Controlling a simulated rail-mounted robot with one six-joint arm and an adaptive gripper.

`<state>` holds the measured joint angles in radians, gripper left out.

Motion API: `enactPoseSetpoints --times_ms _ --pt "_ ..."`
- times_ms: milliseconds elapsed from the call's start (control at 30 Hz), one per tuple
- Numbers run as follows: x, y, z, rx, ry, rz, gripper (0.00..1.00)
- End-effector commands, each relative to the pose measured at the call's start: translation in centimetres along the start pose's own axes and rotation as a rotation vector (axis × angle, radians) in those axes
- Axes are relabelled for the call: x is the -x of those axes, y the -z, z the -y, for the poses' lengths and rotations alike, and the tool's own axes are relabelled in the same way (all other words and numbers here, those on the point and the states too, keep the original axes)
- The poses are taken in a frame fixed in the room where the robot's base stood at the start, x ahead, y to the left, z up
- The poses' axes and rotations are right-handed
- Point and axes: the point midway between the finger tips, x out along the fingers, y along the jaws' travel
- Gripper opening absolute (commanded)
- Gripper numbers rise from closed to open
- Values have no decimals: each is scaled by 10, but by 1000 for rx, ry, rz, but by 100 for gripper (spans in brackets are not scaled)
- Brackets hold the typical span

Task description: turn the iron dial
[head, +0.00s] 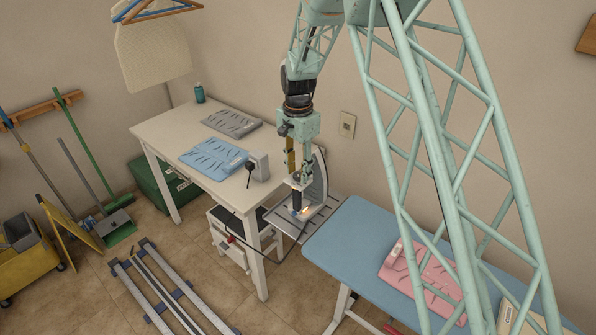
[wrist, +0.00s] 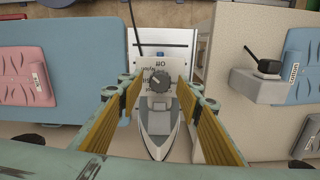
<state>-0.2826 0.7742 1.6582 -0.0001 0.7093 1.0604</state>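The iron (head: 319,182) stands at the left end of the ironing board, on a grey metal rest (head: 318,222), partly behind my gripper (head: 297,180). In the wrist view the iron (wrist: 158,140) points its narrow tip toward the bottom of the picture. My gripper (wrist: 159,88) is open, with one yellow-padded finger on each side of the dial and a visible gap on both sides. Nothing is between the fingers except the view of the dial and iron; how far off it is cannot be told.
The blue ironing board (head: 352,225) carries a folded pink cloth (head: 420,270). A dark cord hangs beside the table.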

Motion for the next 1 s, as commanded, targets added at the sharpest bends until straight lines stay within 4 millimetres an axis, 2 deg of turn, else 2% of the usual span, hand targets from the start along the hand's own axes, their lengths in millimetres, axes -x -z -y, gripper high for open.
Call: enactPoseSetpoints --times_ms 100,367,733,1000 --pt "0 0 0 0 0 0 32" --pt "0 0 0 0 0 0 9" --pt "0 0 0 29 0 0 8" --pt "0 0 0 138 1 0 8"
